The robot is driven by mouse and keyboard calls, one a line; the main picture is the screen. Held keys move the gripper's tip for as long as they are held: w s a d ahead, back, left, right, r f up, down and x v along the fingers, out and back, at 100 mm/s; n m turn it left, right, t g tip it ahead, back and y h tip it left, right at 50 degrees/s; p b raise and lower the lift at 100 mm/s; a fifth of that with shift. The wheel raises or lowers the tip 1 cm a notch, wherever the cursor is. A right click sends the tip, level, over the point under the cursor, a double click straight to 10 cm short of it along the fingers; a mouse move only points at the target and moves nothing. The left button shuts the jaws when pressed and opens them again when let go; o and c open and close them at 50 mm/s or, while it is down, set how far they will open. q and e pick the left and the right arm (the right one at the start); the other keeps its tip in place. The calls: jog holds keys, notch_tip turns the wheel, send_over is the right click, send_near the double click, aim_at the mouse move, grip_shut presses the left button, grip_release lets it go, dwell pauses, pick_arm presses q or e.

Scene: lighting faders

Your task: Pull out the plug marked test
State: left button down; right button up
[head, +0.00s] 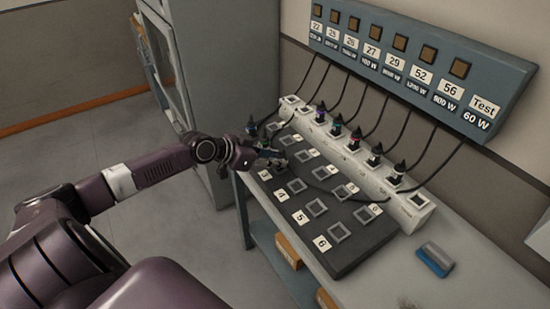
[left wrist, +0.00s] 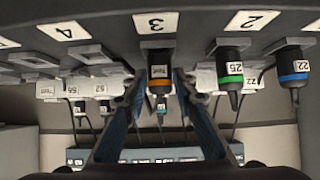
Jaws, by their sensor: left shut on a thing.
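The plug marked Test (left wrist: 159,76), dark with a white label and an orange band, is at the socket marked 3 (left wrist: 157,43) on the dark panel in the left wrist view. My left gripper (left wrist: 158,97) is shut on it, one finger on each side. I cannot tell whether the plug is fully seated. In the head view my left gripper (head: 268,157) is over the far left part of the dark numbered panel (head: 350,262), and it hides most of the plug. My right gripper is not in view.
Plugs marked 25 (left wrist: 234,72) and 22 (left wrist: 294,68) are close beside the held plug. A white socket strip (head: 409,211) with several corded plugs runs behind the panel. A blue-grey labelled box (head: 500,82) is above. A blue and grey block (head: 435,259) lies at right.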

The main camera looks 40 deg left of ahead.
pick_arm(q)
jog(key=shift+w+r+p, duration=0.15)
jog(key=shift+r+p, duration=0.15)
jog(key=shift+r, duration=0.4)
jog(key=shift+r+p, duration=1.2)
jog(key=shift+p, duration=0.1)
jog(key=shift+r+p, duration=0.55)
jog(key=shift+r, duration=0.1)
